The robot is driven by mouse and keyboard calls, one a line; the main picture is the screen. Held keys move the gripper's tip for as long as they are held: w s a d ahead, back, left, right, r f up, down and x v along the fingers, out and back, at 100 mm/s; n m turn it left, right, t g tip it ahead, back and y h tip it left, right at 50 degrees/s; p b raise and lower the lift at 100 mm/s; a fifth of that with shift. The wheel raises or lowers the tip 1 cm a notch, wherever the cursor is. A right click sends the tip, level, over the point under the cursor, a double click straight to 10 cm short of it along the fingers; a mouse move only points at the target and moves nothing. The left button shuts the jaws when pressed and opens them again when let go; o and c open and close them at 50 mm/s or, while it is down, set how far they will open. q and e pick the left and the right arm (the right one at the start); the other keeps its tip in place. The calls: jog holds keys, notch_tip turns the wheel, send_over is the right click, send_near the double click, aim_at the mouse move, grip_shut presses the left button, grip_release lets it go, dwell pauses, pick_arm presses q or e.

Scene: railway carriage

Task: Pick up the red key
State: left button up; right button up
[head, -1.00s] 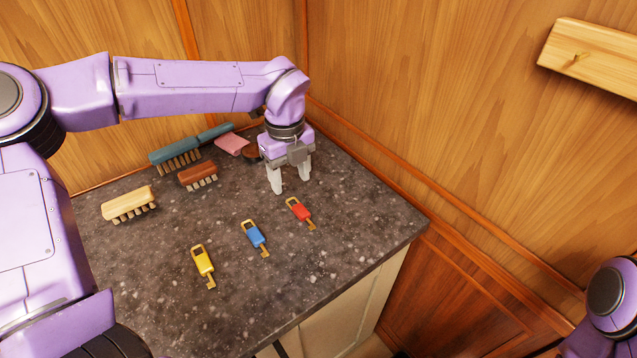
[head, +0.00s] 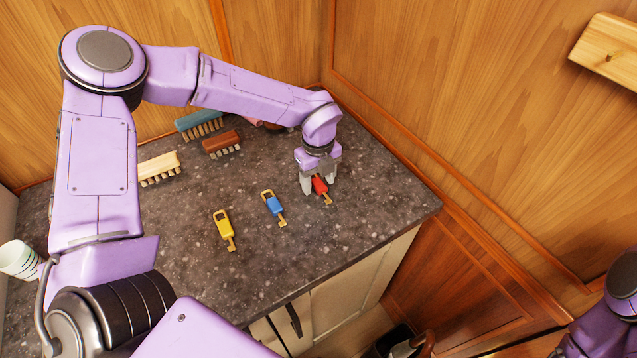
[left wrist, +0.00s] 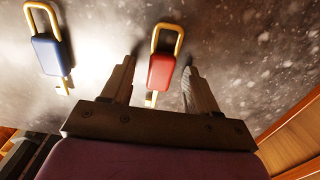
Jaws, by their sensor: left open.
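The red key (head: 320,186) lies on the dark speckled counter (head: 270,255), with a brass loop at one end and a brass bit at the other. My left gripper (head: 319,190) is over it, pointing down, with a finger on each side. In the left wrist view the red key (left wrist: 161,71) lies between the two spread fingers of my left gripper (left wrist: 157,80), with visible gaps on both sides. Whether the fingertips touch the counter cannot be told. My right gripper is not in view; only part of my right arm shows at the right edge.
A blue key (head: 273,205) lies left of the red one, and a yellow key (head: 223,226) further left. Several brushes stand behind, including a cream one (head: 160,165) and a brown one (head: 222,141). White cups (head: 18,258) lie at the left. Wood walls close the back and right.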

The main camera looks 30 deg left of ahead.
pick_arm(q)
grip_shut()
jog(key=shift+r, duration=0.1)
